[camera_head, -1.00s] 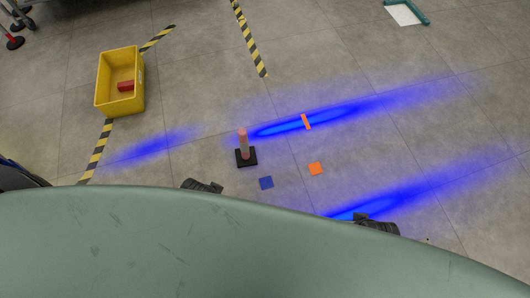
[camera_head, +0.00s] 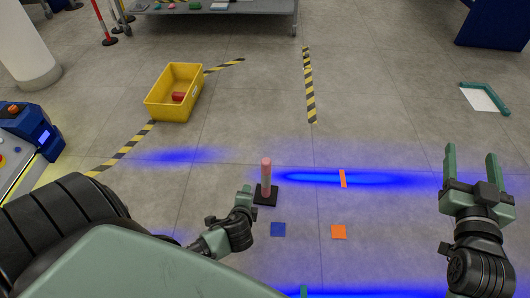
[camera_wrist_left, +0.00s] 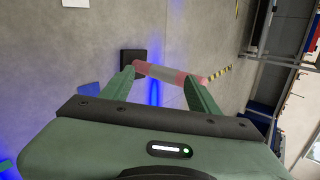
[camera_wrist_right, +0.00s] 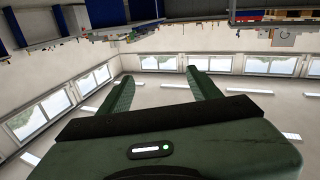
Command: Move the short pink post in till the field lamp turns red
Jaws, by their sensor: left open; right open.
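The short pink post (camera_head: 266,172) stands upright on a black square base (camera_head: 266,196) on the floor. My left gripper (camera_head: 243,192) is open close to the left of the post. In the left wrist view, the post (camera_wrist_left: 171,74), pink with a grey middle, shows ahead of the two open fingers (camera_wrist_left: 160,82); I cannot tell whether they touch it. My right gripper (camera_head: 471,158) is open and empty at the far right, and its wrist view shows only walls, windows and ceiling between the fingers. I cannot clearly make out a field lamp.
Blue light bands (camera_head: 345,178) lie across the floor, with an orange strip (camera_head: 342,178) on one. Blue (camera_head: 278,229) and orange (camera_head: 339,231) squares lie nearer. A yellow crate (camera_head: 158,112) holds a red block. A blue-topped machine (camera_head: 32,128) stands left.

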